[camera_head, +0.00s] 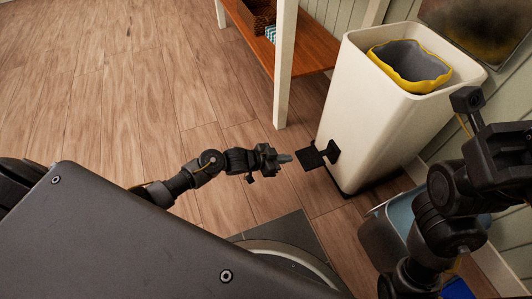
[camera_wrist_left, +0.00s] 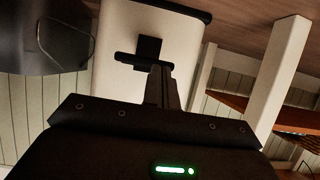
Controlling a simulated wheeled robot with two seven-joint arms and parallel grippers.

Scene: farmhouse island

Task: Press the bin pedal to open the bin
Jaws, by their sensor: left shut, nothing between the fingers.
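The cream bin (camera_head: 362,120) stands upright at the right. Its top is uncovered, showing a grey liner with a yellow rim (camera_head: 412,65). A black pedal (camera_head: 312,158) sticks out low on its front; it also shows in the left wrist view (camera_wrist_left: 148,50). My left gripper (camera_head: 287,158) is shut and empty, its tips beside the pedal with a small gap in the head view. In the left wrist view the fingers (camera_wrist_left: 160,76) point at the pedal; contact cannot be told. My right gripper's body (camera_head: 495,160) is at the right edge, its fingers not visible.
A wooden shelf (camera_head: 308,50) with white legs and a basket (camera_head: 258,14) stands left of the bin. A blue-grey container (camera_head: 385,235) is beside the bin, partly behind my right arm. A dark shiny panel (camera_head: 480,30) is behind the bin. The wooden floor at left is clear.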

